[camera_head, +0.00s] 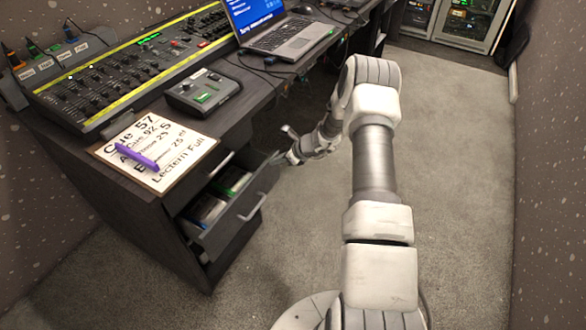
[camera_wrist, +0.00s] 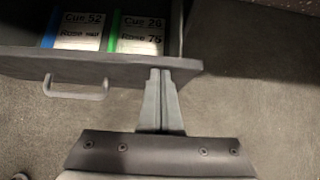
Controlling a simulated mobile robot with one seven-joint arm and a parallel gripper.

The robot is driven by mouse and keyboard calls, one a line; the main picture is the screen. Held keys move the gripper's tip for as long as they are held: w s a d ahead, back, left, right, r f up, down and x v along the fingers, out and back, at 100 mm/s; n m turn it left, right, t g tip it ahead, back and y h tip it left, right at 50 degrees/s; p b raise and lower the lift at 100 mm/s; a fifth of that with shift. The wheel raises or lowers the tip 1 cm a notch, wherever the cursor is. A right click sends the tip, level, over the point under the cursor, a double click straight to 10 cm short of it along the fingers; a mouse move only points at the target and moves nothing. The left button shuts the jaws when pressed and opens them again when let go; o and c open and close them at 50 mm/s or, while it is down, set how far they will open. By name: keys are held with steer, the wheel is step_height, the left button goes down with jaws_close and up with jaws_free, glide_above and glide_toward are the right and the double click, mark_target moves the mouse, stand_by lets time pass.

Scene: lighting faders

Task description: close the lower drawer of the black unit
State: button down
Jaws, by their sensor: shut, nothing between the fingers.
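The black unit (camera_head: 160,222) stands under the desk at the left. Its lower drawer (camera_head: 232,212) is pulled out, with a bar handle (camera_head: 252,203) on its front. In the wrist view, the drawer front (camera_wrist: 30,62) crosses the upper left, and its handle (camera_wrist: 75,92) is left of my fingers. The upper drawer front, with its own handle (camera_head: 210,174), looks shut. My gripper (camera_head: 291,158) is shut and empty, just outside the far end of the drawer front. In the wrist view its fingertips (camera_wrist: 155,72) overlap the front near its right end; I cannot tell whether they touch.
Labelled folders, blue (camera_wrist: 68,35) and green (camera_wrist: 135,35), lie inside the drawer. On the desk are a clipboard (camera_head: 185,150) with a purple marker (camera_head: 136,157), a small control box (camera_head: 203,92), a fader console (camera_head: 130,65) and a laptop (camera_head: 285,38). Carpet (camera_head: 455,150) at right is clear.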

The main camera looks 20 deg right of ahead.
mark_target(263, 154)
steer(key=shift+w+a, duration=0.95)
steer(key=shift+w, duration=0.25)
steer(key=shift+w+a, duration=0.9)
steer(key=shift+w, duration=0.3)
steer(key=shift+s+d, duration=0.1)
